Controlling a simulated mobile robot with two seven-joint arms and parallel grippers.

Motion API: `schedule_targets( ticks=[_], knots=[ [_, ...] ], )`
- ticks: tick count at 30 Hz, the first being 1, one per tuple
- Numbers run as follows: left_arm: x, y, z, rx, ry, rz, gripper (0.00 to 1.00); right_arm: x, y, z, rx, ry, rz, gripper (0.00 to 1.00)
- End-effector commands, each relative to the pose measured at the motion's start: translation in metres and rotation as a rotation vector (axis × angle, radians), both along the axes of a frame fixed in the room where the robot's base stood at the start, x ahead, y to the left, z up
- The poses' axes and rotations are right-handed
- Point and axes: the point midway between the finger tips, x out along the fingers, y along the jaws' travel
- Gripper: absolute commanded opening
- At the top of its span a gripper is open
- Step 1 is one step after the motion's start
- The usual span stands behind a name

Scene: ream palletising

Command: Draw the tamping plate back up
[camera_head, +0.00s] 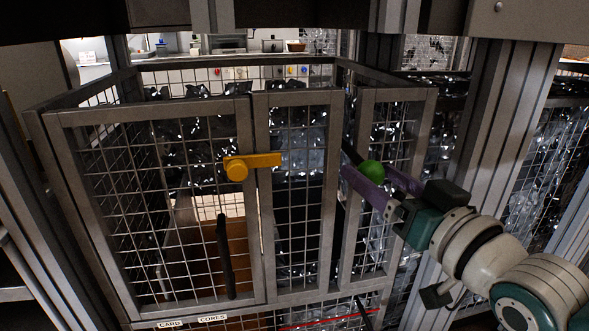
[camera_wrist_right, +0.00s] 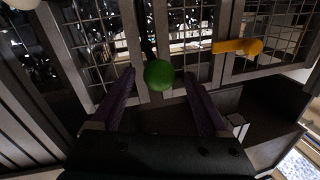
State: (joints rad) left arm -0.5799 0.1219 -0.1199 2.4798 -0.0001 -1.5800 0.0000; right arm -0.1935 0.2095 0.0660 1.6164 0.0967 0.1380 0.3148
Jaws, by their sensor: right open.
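A green ball knob (camera_head: 371,174) sits at the end of a dark lever in front of the right side of the mesh cage. My right gripper (camera_head: 377,176) has purple fingers, which are open on either side of the knob. In the right wrist view, the green knob (camera_wrist_right: 159,74) lies between the two spread fingertips (camera_wrist_right: 160,73), with gaps visible on both sides. I cannot clearly pick out the tamping plate in either view. My left gripper is not in view.
The cage has framed mesh doors (camera_head: 248,210), closed, with a yellow latch (camera_head: 237,171) across them and a black handle (camera_head: 225,257). A brown box (camera_head: 200,245) shows behind the mesh. Grey posts (camera_head: 500,110) stand close to my right arm. Labels (camera_head: 212,318) mark the lower frame.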

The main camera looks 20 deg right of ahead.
Motion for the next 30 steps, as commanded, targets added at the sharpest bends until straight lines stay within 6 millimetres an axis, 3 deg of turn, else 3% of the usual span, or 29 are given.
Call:
schedule_targets(
  ticks=[6, 12, 30],
  knots=[
    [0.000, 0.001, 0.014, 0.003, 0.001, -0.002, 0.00, -0.045, 0.002, 0.002, 0.000, 0.004, -0.001, 0.78],
    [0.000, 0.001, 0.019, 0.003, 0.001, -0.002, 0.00, -0.074, 0.003, 0.001, 0.000, 0.001, -0.001, 0.78],
    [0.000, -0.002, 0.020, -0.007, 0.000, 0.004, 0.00, -0.081, 0.003, 0.001, 0.000, -0.003, -0.001, 0.78]
  ],
)
